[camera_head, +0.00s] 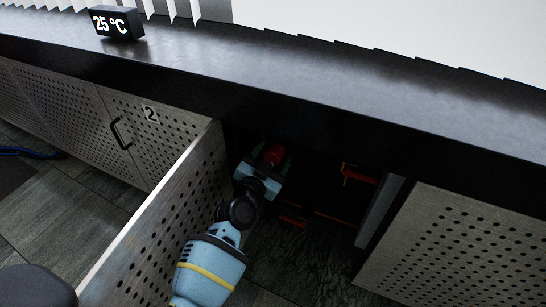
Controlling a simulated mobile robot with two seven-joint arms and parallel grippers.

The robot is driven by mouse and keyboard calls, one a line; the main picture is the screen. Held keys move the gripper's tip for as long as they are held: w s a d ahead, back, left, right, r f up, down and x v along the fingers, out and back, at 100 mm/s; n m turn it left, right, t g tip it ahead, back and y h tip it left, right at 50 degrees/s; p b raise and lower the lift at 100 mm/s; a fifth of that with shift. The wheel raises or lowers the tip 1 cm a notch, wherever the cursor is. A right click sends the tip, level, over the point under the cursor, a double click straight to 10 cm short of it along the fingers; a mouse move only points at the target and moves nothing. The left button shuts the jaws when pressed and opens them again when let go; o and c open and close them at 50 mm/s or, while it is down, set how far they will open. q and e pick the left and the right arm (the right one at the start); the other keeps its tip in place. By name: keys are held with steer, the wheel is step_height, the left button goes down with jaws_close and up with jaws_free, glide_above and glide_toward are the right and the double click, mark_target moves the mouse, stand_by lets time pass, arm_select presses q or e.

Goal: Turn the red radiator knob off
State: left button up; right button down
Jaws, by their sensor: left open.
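The red knob (274,154) is inside the dark open cabinet under the counter, near its left side. My left gripper (269,161) reaches into the cabinet, with its fingers open around or right beside the knob. I cannot tell whether the fingers touch it. The radiator body is too dark to make out clearly; orange-red parts (293,215) and an orange-red piece (358,174) show to the right of the knob. My right gripper is not in view.
An open perforated door (165,215) stands close along the left of my arm. Another perforated panel (455,250) is at the right. The dark counter (300,85) overhangs the opening. A display reading 25 °C (117,23) stands on it. A closed door marked 2 (150,113) is at left.

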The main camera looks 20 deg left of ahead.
arm_select(q)
steer(key=c, duration=1)
steer(key=shift+o, duration=0.2)
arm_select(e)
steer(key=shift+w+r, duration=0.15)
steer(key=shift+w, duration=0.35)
